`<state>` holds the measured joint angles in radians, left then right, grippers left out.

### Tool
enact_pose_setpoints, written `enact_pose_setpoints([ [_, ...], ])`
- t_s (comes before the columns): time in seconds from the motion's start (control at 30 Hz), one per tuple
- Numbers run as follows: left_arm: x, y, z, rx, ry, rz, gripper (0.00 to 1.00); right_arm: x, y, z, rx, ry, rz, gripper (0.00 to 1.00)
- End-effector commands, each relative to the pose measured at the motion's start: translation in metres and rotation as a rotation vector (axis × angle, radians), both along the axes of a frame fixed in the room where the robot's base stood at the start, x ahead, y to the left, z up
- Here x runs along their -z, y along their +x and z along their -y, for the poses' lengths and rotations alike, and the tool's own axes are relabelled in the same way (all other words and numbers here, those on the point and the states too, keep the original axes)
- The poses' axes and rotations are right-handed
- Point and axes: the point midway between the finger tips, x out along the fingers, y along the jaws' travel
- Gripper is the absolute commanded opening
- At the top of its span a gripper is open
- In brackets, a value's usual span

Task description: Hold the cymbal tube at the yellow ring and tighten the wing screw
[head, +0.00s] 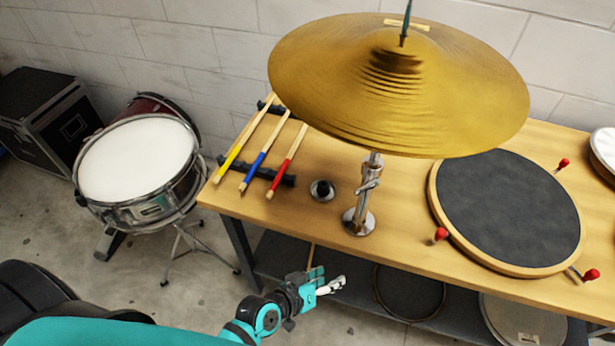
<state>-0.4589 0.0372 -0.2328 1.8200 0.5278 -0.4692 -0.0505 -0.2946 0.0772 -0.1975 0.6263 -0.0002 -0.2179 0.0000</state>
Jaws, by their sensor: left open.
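The gold cymbal (330,90) sits on top of a short chrome cymbal tube (362,205), which stands upright on a round metal foot on the bench. The cymbal hides the upper tube. A wing-shaped metal piece, seemingly the wing screw (370,185), sticks out at the tube's side below the cymbal. I cannot make out a yellow ring on the tube. My left gripper (331,279) is open and empty, in front of the bench's front edge, below and left of the tube and apart from it. My right gripper is not in view.
On the wooden bench (400,248), a rack holds yellow, blue and red drumsticks (259,165) at left. A small black knob-like piece (322,190) lies left of the tube. A dark drum pad (510,210) with red-knobbed screws fills the right. A snare drum (135,160) stands left.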

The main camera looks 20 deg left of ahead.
Motion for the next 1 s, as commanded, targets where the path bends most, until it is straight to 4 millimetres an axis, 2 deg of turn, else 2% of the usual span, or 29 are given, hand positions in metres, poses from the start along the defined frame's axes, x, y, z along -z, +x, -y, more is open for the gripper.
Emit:
enact_pose_setpoints([
  [0.03,-0.036,0.009,0.008,-0.001,-0.061,0.061,0.48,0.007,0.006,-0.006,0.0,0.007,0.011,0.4],
  [0.17,-0.125,0.029,0.021,-0.077,-0.283,0.225,0.48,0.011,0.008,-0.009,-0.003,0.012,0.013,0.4],
  [0.2,-0.153,0.036,0.02,-0.122,-0.37,0.28,0.48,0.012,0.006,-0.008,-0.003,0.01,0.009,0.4],
  [0.3,-0.218,0.046,0.008,-0.248,-0.592,0.402,0.48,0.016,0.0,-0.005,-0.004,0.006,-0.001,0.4],
  [0.4,-0.27,0.048,-0.014,-0.376,-0.8,0.486,0.48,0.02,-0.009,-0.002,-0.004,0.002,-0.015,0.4],
  [0.43,-0.282,0.047,-0.022,-0.415,-0.856,0.504,0.48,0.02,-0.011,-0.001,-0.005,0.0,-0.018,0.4],
  [0.5,-0.304,0.045,-0.038,-0.495,-0.973,0.531,0.48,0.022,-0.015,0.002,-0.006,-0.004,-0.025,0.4],
  [0.63,-0.323,0.042,-0.059,-0.587,-1.1,0.547,0.48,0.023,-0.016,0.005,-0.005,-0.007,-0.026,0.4],
  [0.83,-0.332,0.051,-0.063,-0.611,-1.131,0.547,0.48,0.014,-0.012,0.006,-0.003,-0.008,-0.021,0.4],
  [1.0,-0.341,0.072,-0.063,-0.609,-1.129,0.549,0.48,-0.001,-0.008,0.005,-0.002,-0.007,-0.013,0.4],
])
